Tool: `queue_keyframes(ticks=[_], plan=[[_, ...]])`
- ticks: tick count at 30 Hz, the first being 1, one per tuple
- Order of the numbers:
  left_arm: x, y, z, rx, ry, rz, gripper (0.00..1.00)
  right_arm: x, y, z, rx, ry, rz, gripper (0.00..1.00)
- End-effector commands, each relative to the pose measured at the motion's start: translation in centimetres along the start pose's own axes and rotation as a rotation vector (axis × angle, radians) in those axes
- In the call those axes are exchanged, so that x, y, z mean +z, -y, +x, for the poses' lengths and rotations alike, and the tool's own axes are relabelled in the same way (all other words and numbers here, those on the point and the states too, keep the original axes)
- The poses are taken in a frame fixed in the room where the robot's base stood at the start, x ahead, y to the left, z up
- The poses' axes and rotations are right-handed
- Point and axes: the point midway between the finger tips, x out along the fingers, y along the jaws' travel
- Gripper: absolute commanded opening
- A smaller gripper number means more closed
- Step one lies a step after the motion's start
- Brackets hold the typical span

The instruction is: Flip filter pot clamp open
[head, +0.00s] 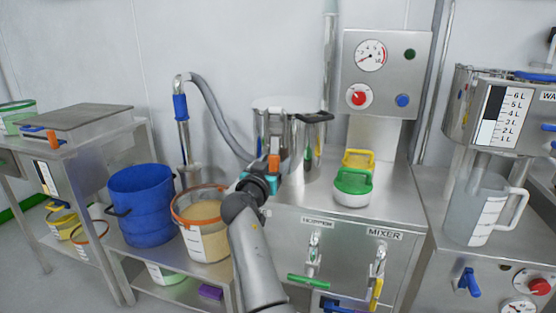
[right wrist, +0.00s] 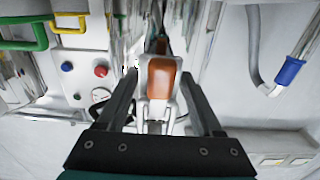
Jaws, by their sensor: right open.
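The filter pot (head: 302,130) is a shiny steel pot with a pale top, standing on the steel mixer bench. Its clamp (head: 275,148), with an orange-brown lever, is upright on the front of the pot. My right gripper (head: 264,179) is in front of the pot at the clamp. In the right wrist view the orange clamp lever (right wrist: 161,77) shows between the two dark, spread fingers of the right gripper (right wrist: 160,95), with a gap on each side. The fingers are open and hold nothing. The gripper partly hides the lower clamp in the head view. My left gripper is not in view.
A tub of tan powder (head: 205,228) and a blue bucket (head: 142,205) stand left of my arm. A grey hose (head: 222,115) arches behind. Yellow- and green-handled scoops (head: 353,185) sit right of the pot. The control box (head: 385,75) rises behind them.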

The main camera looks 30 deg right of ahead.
Motion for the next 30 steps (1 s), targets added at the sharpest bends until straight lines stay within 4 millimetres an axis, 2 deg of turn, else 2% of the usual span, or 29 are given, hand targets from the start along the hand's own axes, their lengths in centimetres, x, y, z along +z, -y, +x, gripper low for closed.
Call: queue_keyframes(ticks=[8,25,30], plan=[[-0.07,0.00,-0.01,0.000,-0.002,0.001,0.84,-0.01,0.05,-0.03,0.000,0.000,0.000,0.66],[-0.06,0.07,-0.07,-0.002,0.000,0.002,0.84,-0.01,0.03,-0.01,-0.001,0.000,0.000,0.02],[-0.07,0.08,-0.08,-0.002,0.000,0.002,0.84,-0.02,0.04,-0.01,-0.001,-0.001,0.000,0.00]])
